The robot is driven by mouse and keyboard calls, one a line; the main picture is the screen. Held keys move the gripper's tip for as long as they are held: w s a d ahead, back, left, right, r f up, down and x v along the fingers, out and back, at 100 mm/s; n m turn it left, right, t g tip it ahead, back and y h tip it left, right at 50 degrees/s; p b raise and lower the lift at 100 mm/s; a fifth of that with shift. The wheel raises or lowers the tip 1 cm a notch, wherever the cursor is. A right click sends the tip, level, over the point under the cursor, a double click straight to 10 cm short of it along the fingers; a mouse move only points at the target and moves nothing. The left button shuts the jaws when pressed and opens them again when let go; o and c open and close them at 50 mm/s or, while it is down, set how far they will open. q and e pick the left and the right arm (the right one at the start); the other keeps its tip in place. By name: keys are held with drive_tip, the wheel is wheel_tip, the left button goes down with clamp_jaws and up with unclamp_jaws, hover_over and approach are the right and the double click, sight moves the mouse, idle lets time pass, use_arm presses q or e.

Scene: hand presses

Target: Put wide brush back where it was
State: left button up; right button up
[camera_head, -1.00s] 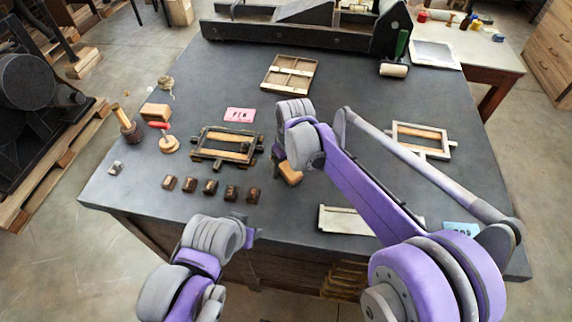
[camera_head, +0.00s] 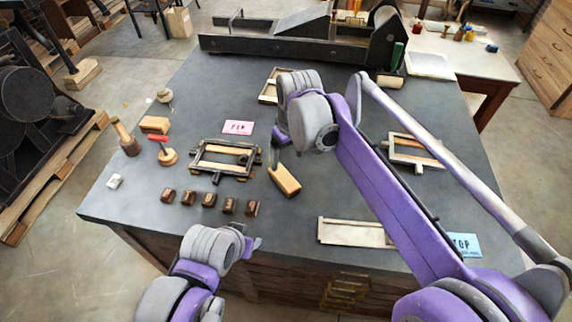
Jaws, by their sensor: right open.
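A tan wooden block with a pale edge (camera_head: 284,181), which looks like the wide brush, lies on the dark table right of the left wooden frame. My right gripper (camera_head: 275,160) is just above its far end, open, pointing down. The wrist hides part of the jaws, and I cannot tell if a finger still touches the block. My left gripper (camera_head: 251,244) is low at the table's front edge, away from the block; its jaws are too small to read.
Left of the block are a dark-rimmed frame (camera_head: 200,168), a row of small brown blocks (camera_head: 209,200), a pink card (camera_head: 238,127) and a red-handled tool (camera_head: 168,157). A pale tray (camera_head: 328,240) and blue card (camera_head: 466,253) lie near the front. A black press bed (camera_head: 290,46) spans the back.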

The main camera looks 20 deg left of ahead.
use_arm(q)
drive_tip(key=shift+d, duration=0.1)
use_arm(e)
drive_tip(key=s+d+m+t, duration=0.1)
drive_tip(key=s+d+m, duration=0.15)
drive_tip(key=d, duration=0.65)
drive_tip(key=s+d+m+t, duration=0.15)
drive_tip(key=s+d, duration=0.25)
drive_tip(key=d, duration=0.5)
drive_tip(key=s+d+f+m+t+h, duration=0.1)
drive_tip(key=s+d+f+m+t, duration=0.1)
drive_tip(key=s+d+f+m, duration=0.4)
drive_tip(key=s+d+f, duration=0.3)
drive_tip(key=s+d, duration=0.3)
drive_tip(key=s, duration=0.1)
drive_tip(key=shift+s+d, duration=0.2)
drive_tip(key=shift+d, duration=0.1)
